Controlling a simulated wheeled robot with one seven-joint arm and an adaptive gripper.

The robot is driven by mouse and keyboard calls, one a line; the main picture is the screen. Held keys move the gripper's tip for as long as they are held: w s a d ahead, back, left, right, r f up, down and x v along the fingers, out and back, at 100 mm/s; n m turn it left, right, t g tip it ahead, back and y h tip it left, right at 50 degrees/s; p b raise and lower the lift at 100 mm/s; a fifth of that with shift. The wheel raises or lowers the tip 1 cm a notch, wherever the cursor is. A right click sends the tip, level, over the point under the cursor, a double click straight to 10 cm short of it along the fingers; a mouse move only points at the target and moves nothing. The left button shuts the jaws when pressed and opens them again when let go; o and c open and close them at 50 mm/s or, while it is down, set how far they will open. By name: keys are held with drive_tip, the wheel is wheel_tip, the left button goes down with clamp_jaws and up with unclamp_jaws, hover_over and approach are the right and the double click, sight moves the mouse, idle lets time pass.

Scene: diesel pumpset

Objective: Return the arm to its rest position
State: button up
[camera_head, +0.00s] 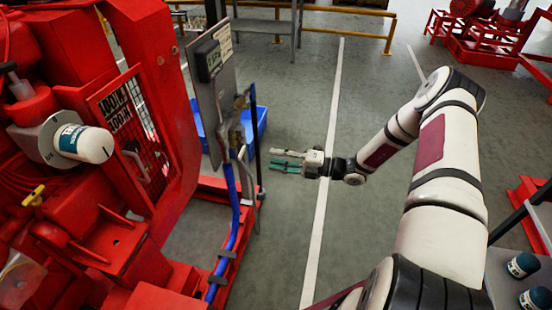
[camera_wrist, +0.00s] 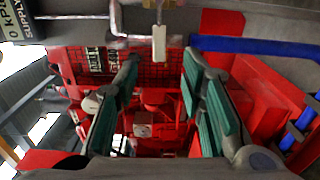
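My gripper (camera_head: 287,161) is over the open grey floor in the head view, to the right of the red pumpset (camera_head: 120,230) and pointing left toward it. Its two green-padded fingers are apart, with nothing between them. In the wrist view the open fingers (camera_wrist: 160,100) frame the red machine in the background. My arm reaches from the lower right of the head view, bends at the upper right, and comes back left to the gripper. The gripper touches nothing that I can see.
A white and teal filter canister (camera_head: 85,143) is mounted on the pumpset. A panel (camera_head: 208,90) and a blue pipe (camera_head: 232,225) stand at its right edge. A blue bin (camera_head: 255,125) is behind. Two canisters (camera_head: 523,265) sit on a grey surface at lower right. The central floor is clear.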

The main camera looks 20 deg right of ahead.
drive_tip(key=s+a+r+n+g+h, duration=0.1)
drive_tip(key=s+a+r+n+g, duration=0.45)
drive_tip(key=r+n, duration=0.4)
drive_tip(key=s+a+r+n+g+h, duration=0.1)
drive_tip(key=s+a+r+n+g, duration=0.4)
drive_tip(key=r+n, duration=0.4)
drive_tip(key=s+a+r+n+g+h, duration=0.1)
drive_tip(key=s+r+n+h, duration=0.25)
drive_tip(key=s+n, duration=0.3)
drive_tip(key=s+r+n+g+h, duration=0.25)
drive_tip(key=s+r+n, duration=0.2)
drive_tip(key=s, duration=0.35)
drive_tip(key=s+d+r+n+t+h, duration=0.2)
drive_tip(key=s+d+n+h, duration=0.1)
drive_tip(key=s+n, duration=0.45)
drive_tip(key=s+d+r+n+t+h, duration=0.2)
drive_tip(key=s+d+n+h, duration=0.15)
drive_tip(key=s+n, duration=0.4)
wheel_tip(320, 180, up, 20)
drive_tip(key=s+a+m+t+p, duration=0.1)
drive_tip(key=t+p, duration=0.2)
drive_tip(key=p, duration=1.6)
drive_tip(key=shift+r+m+t, duration=0.25)
drive_tip(key=shift+m+t, duration=0.05)
drive_tip(key=shift+m, duration=0.05)
